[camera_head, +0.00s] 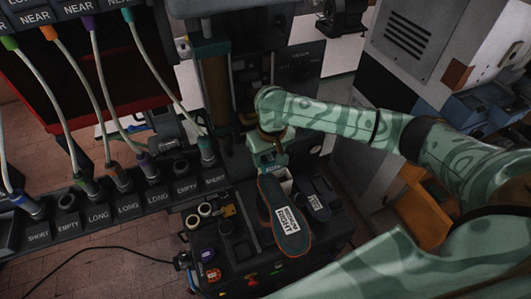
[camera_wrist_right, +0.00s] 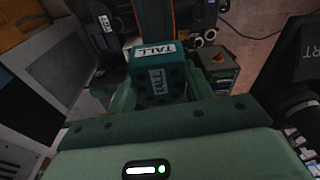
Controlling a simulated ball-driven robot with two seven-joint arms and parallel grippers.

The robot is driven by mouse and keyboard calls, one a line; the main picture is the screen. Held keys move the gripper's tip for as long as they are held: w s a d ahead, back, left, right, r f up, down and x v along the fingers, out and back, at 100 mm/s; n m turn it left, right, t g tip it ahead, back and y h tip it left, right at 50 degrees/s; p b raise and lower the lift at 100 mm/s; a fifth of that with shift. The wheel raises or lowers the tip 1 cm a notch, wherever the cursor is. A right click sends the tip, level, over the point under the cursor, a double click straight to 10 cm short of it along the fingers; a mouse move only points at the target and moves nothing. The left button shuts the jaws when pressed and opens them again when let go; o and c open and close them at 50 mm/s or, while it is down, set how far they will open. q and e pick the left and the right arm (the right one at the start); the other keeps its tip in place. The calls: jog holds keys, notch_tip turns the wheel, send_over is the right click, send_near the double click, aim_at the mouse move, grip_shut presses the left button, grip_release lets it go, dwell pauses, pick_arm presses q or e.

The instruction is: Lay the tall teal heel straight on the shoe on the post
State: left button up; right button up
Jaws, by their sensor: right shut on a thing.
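The shoe (camera_head: 292,241) lies sole up over the dark bench, with a dark sole, an orange rim and a white label. The post under it is hidden. My right gripper (camera_head: 270,160) is at the shoe's far end and shut on the teal heel. In the right wrist view the heel (camera_wrist_right: 160,82) is a teal block with two TALL labels, held between the green fingers. The shoe's orange-edged strip (camera_wrist_right: 160,18) shows just beyond it. I cannot tell whether heel and shoe touch. My left gripper is not in view.
A rack of labelled slots (camera_head: 127,206) with hanging cables runs along the left. A dark labelled piece (camera_head: 317,204) lies right of the shoe. The press machine (camera_head: 215,88) stands behind my gripper. Rings, knobs and coloured parts crowd the bench left of the shoe.

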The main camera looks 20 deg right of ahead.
aim_at(267, 181)
jog(key=shift+f+b, duration=0.35)
jog(key=shift+f, duration=0.45)
notch_tip(267, 181, down, 2)
jog(key=b, duration=0.4)
jog(key=shift+f, duration=2.4)
jog(key=shift+f, duration=0.45)
jog(key=o, duration=1.1)
